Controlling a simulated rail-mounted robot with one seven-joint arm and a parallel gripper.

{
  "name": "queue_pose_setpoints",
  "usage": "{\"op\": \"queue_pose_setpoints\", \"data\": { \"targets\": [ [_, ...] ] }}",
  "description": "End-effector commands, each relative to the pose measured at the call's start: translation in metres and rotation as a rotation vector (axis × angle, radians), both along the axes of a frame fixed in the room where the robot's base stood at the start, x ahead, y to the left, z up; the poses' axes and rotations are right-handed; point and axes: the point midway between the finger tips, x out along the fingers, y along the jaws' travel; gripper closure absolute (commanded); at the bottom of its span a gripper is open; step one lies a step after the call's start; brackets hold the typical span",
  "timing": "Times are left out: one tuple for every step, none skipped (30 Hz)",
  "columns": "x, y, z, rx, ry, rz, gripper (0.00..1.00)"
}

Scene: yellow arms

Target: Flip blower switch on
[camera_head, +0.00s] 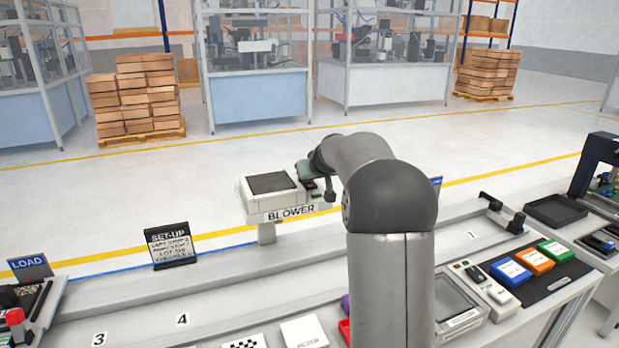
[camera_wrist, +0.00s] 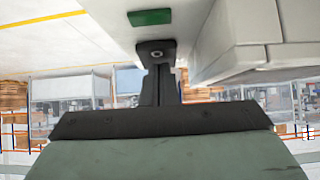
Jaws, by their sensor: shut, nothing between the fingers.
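The blower (camera_head: 262,203) is a pale box with a dark top panel and a BLOWER label on its front. It stands on a short post behind the rail. My gripper (camera_head: 329,193) is at the box's right end, fingers shut and pointing down. In the wrist view, the shut fingers (camera_wrist: 158,58) are close to a pale surface with a green rectangle (camera_wrist: 149,17); I cannot tell if they touch it. A pale stepped housing (camera_wrist: 255,45) is on the right of that view. The switch lever itself is not clearly visible; the gripper may hide it.
A SET-UP sign (camera_head: 170,245) stands left of the blower. A LOAD sign (camera_head: 30,267) is at far left. Blue, orange and green blocks (camera_head: 535,261) lie on a dark mat at right. My arm hides the bench's middle. The floor behind the blower is clear.

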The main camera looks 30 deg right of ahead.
Motion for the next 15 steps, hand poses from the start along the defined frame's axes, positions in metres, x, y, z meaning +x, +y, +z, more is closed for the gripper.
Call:
{"op": "queue_pose_setpoints", "data": {
  "targets": [
    [-0.001,0.0,-0.004,0.003,0.011,0.001,1.0],
    [-0.001,0.0,-0.003,0.003,0.01,0.001,1.0],
    [-0.002,0.0,0.001,0.003,0.01,0.001,1.0],
    [-0.002,0.0,0.005,0.002,0.009,0.002,1.0],
    [-0.002,0.001,0.009,0.002,0.008,0.002,1.0],
    [-0.003,0.001,0.017,0.001,0.006,0.002,1.0],
    [-0.004,0.002,0.023,0.0,0.005,0.003,1.0],
    [-0.004,0.002,0.03,-0.001,0.003,0.003,1.0],
    [-0.005,0.003,0.04,-0.001,0.001,0.003,1.0],
    [-0.006,0.004,0.048,0.0,0.0,0.004,1.0],
    [-0.013,0.004,0.046,-0.001,-0.001,0.003,1.0],
    [-0.022,0.004,0.05,-0.002,-0.003,0.001,1.0],
    [-0.028,0.005,0.053,-0.002,-0.002,0.001,1.0],
    [-0.034,0.005,0.059,-0.003,-0.003,0.002,1.0],
    [-0.041,0.006,0.064,-0.003,-0.004,0.002,1.0]
  ]
}}
